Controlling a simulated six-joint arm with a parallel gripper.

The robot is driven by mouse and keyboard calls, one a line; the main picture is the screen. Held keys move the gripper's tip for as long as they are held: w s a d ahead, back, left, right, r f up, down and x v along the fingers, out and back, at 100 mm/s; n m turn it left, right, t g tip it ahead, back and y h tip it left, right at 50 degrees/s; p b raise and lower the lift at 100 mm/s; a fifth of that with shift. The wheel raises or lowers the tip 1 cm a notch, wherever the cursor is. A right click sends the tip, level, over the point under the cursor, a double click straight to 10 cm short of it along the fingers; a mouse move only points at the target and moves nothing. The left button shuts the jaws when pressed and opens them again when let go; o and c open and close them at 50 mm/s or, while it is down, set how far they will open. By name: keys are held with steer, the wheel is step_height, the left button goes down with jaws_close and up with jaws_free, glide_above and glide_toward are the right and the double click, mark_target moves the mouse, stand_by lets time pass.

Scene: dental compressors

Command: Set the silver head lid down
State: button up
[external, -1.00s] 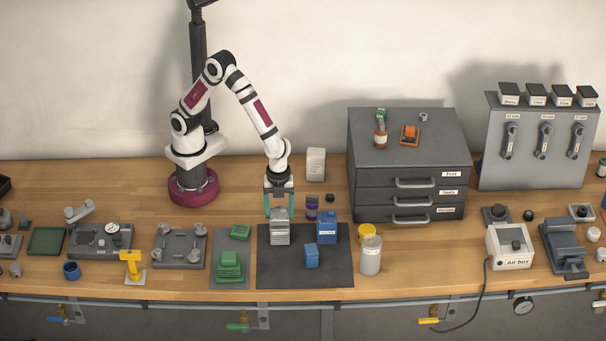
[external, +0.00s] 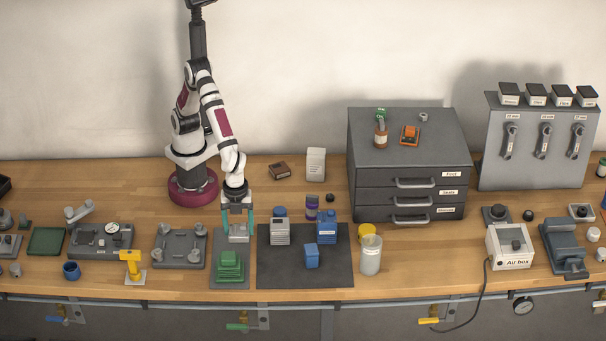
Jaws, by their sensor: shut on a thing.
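The silver head lid (external: 239,234) is between the teal fingers of my gripper (external: 237,225), low over the back part of the grey mat (external: 217,255). My gripper is shut on it and points straight down. I cannot tell whether the lid touches the mat. The silver compressor body (external: 279,234) stands upright on the dark mat (external: 275,273) to the right, apart from my gripper. The small green piece seen at the back of the grey mat before does not show now.
A green block (external: 229,265) sits in front on the grey mat. A grey fixture plate (external: 180,247) lies close to the left. Blue compressor (external: 327,230) and small blue block (external: 311,257) stand on the dark mat. Open wood lies behind the mats.

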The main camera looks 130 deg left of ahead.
steer(key=shift+w+d+f, duration=0.25)
steer(key=shift+w+f, duration=0.3)
steer(key=shift+f, duration=0.2)
glide_above(280, 266)
steer(key=f, duration=0.6)
steer(key=shift+s+f, duration=0.2)
steer(key=shift+w+a+f, duration=0.1)
steer(key=shift+w+f, duration=0.05)
steer(key=shift+f, duration=1.95)
steer(key=shift+f, duration=0.1)
steer(key=o, duration=1.5)
